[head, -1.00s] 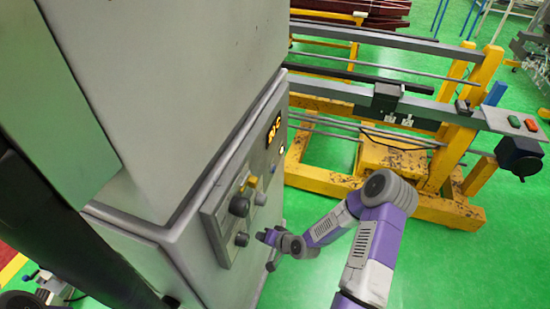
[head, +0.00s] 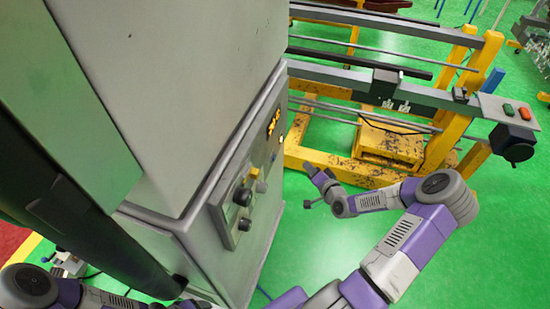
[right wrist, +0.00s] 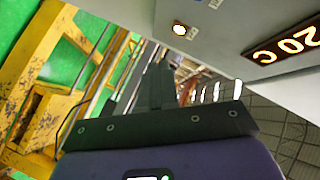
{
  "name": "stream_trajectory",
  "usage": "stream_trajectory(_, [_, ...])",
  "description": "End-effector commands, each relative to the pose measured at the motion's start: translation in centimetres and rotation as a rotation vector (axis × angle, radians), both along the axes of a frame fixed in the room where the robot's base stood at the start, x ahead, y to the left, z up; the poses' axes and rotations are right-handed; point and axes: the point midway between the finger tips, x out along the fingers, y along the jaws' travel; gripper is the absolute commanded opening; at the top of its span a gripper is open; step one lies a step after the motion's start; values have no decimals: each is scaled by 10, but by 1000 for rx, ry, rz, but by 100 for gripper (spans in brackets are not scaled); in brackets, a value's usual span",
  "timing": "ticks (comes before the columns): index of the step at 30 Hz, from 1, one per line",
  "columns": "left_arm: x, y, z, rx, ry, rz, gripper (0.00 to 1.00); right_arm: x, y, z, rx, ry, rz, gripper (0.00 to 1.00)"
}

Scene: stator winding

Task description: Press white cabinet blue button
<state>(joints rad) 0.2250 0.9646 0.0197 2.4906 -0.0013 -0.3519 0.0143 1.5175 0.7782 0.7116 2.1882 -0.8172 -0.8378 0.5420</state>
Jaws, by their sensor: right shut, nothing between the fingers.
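The white cabinet (head: 190,110) stands left of centre in the head view, with a grey control panel (head: 232,212) on its right-facing side. The panel carries dark knobs (head: 242,196), a yellow switch, an orange lit display (head: 273,123) and a small lit lamp or button. In the right wrist view the display (right wrist: 285,45) reads 20 C and the round light (right wrist: 180,29) glows whitish yellow. I cannot make out a blue button. My right gripper (head: 311,171) is shut and empty, to the right of the panel and apart from it; its fingers (right wrist: 157,88) show in the wrist view.
A yellow frame machine (head: 390,145) with grey rails stands behind my right gripper. Its box with green and red buttons (head: 508,112) is at the right. Green floor (head: 500,240) is open at the lower right. A dark post runs along the left.

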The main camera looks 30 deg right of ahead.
Motion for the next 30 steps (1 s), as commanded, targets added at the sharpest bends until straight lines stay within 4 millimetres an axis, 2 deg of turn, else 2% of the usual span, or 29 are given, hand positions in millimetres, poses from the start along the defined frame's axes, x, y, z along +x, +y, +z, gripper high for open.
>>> stream_trajectory(18, [0, 0, -14, 0, 0, 0, 68, 58, 47, -1, 1, -1, 3, 0])
stream_trajectory(30, [0, 0, -16, 0, 0, 0, 68, 68, 55, 0, 0, 1, 0, 0])
